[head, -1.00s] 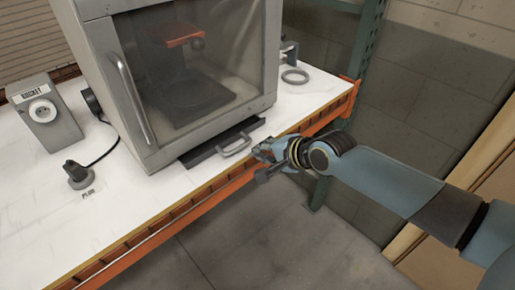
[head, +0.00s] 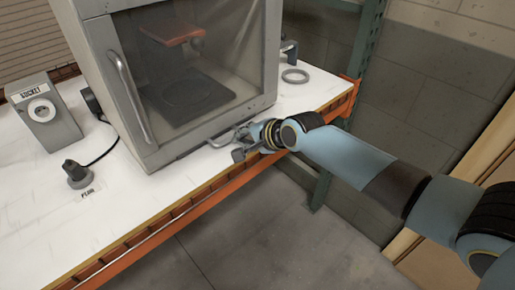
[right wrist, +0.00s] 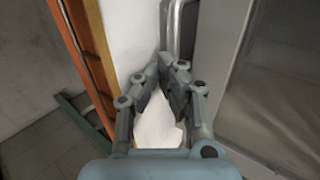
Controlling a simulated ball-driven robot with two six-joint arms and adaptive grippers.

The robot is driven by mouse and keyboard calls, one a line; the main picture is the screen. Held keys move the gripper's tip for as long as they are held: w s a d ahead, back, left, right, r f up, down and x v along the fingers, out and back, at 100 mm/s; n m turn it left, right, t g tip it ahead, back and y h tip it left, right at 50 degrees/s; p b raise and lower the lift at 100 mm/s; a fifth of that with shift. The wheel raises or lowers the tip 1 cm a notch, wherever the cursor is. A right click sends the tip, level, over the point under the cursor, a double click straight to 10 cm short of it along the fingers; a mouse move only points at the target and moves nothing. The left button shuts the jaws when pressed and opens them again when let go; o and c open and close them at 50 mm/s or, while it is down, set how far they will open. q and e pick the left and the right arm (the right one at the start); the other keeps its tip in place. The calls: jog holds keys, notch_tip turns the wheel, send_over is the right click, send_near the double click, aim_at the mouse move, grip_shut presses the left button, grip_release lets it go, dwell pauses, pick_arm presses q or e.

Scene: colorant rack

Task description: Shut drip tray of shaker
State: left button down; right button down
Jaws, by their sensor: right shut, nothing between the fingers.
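The shaker (head: 160,150) is a grey cabinet with a glass door, standing on the white bench. Its dark drip tray (head: 192,152) shows only as a thin strip at the shaker's lower front edge. The tray's metal handle (head: 222,141) sticks out just below the door, partly hidden by my right gripper. My right gripper (head: 240,147) is shut and empty, right at the handle's right end. In the right wrist view the handle (right wrist: 174,25) lies just beyond the fingertips (right wrist: 168,66); I cannot tell whether they touch. My left gripper is not in view.
The bench (head: 110,195) has an orange front beam (head: 215,197). A socket box (head: 45,115) and a plug (head: 77,175) are on the left. A grey ring (head: 295,76) lies at the right end. The bench front left of the gripper is clear.

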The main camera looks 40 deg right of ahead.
jog(key=shift+r, duration=0.2)
jog(key=a+v, duration=0.1)
jog(key=v, duration=1)
jog(key=shift+s+d+r, duration=0.2)
jog(key=shift+s+d, duration=0.2)
jog(key=shift+d, duration=0.15)
jog(key=shift+f, duration=0.1)
